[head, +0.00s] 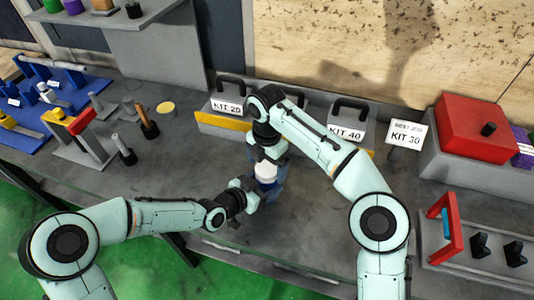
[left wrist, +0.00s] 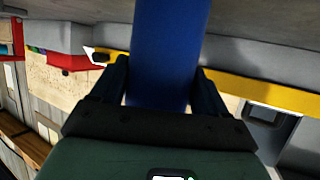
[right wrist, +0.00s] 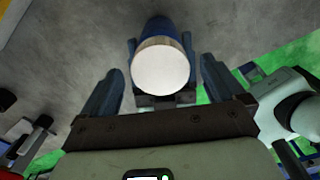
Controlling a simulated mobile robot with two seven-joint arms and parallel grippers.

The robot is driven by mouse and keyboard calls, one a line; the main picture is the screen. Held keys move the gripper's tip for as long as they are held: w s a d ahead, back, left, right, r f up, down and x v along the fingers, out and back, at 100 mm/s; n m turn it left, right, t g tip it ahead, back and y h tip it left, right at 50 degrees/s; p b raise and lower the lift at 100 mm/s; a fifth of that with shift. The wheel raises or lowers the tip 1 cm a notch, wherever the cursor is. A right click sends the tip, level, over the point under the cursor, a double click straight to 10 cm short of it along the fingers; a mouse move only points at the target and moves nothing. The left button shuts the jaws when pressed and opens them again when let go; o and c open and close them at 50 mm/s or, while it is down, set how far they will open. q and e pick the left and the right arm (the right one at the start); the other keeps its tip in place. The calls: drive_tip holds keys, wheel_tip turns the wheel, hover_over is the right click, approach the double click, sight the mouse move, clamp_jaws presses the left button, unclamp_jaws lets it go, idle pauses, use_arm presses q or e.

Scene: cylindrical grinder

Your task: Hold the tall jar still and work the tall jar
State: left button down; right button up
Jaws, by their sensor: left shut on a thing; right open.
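The tall jar has a blue body and a white lid. It stands upright on the grey bench top in the head view (head: 265,172), partly hidden by both grippers. My left gripper (head: 252,190) reaches in from the left and is shut on the jar's blue body, which fills the gap between its fingers in the left wrist view (left wrist: 165,60). My right gripper (head: 267,152) is above the jar, pointing down. In the right wrist view the white lid (right wrist: 160,69) lies between its open fingers, with space on both sides.
Kit boxes marked KIT 20 (head: 228,106) and KIT 40 (head: 347,133) stand behind the jar along a yellow-edged strip. A red box (head: 487,130) is at the right. A red-framed rack (head: 453,228) is at the front right.

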drive_tip(key=shift+f, duration=0.55)
drive_tip(key=c, duration=1.1)
use_arm(q)
drive_tip(key=shift+r, duration=0.1)
use_arm(e)
drive_tip(key=m, duration=0.5)
drive_tip(key=o, duration=1.2)
drive_tip(key=shift+r, duration=3.75)
